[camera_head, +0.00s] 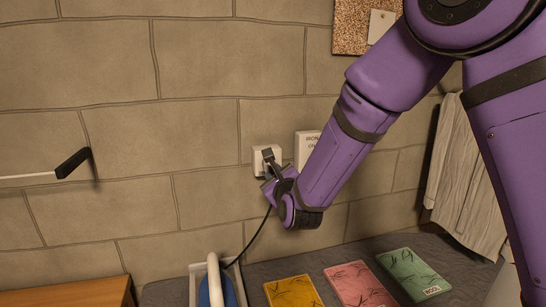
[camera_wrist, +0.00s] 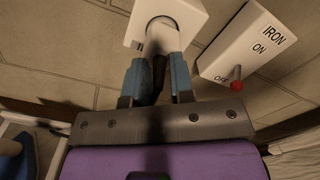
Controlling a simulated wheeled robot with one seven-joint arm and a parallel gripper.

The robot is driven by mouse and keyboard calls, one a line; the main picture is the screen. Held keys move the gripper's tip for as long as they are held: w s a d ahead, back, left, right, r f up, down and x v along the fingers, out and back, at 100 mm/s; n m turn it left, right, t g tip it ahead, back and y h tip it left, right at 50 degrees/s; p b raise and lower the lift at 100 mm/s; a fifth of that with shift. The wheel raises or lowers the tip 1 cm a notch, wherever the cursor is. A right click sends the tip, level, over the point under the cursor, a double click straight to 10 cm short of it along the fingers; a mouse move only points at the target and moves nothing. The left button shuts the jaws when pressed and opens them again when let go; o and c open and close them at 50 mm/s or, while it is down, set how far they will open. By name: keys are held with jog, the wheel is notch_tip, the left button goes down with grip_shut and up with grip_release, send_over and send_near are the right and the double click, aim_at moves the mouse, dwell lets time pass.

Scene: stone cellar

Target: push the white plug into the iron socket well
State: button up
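The iron socket is a white square box on the stone wall, seen in the head view (camera_head: 258,167) and at the top of the wrist view (camera_wrist: 192,14), with a round well in its face. The white plug (camera_wrist: 162,38) sits at the mouth of that well, its front end inside the opening; how deep it goes I cannot tell. My gripper (camera_wrist: 160,60) is shut on the plug, one grey-blue finger on each side. A black cord runs back from the plug between the fingers. In the head view my gripper (camera_head: 270,164) covers the plug and part of the socket.
A switch box (camera_wrist: 246,48) marked IRON, ON and OFF, with a red toggle toward OFF, is close right of the socket. Below, a blue iron (camera_head: 229,291) stands in a white-edged holder (camera_head: 195,284), beside yellow, pink and green cloth packets (camera_head: 361,286). A black-ended bar (camera_head: 73,163) juts out left.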

jog(key=shift+w+a, duration=0.1)
jog(key=shift+w, duration=0.15)
dwell(0.5)
jog(key=shift+v, duration=2.5)
